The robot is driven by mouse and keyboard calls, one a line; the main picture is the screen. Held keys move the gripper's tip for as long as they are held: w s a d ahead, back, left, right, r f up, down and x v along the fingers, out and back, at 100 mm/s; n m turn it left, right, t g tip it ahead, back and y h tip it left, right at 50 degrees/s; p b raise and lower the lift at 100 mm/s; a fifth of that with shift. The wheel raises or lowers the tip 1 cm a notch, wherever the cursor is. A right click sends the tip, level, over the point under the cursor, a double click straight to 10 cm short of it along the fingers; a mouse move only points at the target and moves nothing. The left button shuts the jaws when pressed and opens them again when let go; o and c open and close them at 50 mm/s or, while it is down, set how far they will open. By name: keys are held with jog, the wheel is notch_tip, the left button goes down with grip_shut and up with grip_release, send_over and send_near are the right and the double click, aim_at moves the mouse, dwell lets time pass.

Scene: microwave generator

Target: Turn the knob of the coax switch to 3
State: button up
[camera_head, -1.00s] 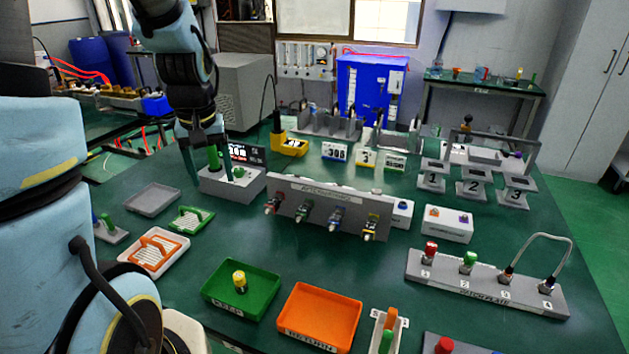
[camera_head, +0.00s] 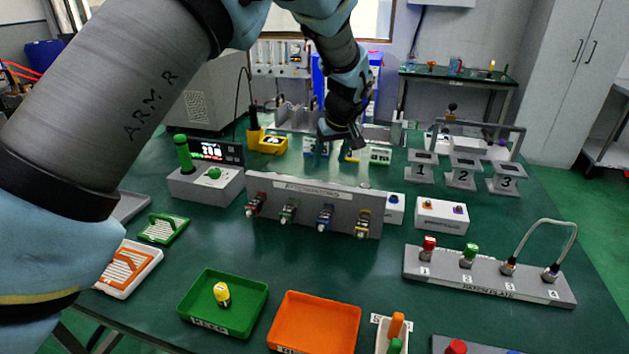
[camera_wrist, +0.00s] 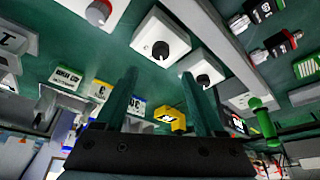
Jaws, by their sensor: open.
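My gripper (camera_head: 339,148) is open and empty, above the table behind the grey connector panel (camera_head: 310,203) in the head view. In the wrist view its two fingers (camera_wrist: 160,82) are spread apart. Beyond them are two white boxes with black knobs, a larger one (camera_wrist: 148,28) and a smaller one (camera_wrist: 195,64). The knobs' white marks show, but I cannot read any numbers or tell which box is the coax switch. The panel mostly hides these boxes in the head view.
The connector panel stands in front of my gripper. A grey box with a green post (camera_head: 184,154) is to the left, and numbered stands (camera_head: 461,173) are to the right. A yellow device (camera_head: 271,144) and small label cards (camera_head: 380,155) are nearby.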

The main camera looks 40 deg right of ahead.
jog(key=p+x, duration=0.3)
jog(key=x, duration=0.7)
jog(key=shift+f, duration=0.1)
jog(key=shift+a, duration=0.1)
grip_shut()
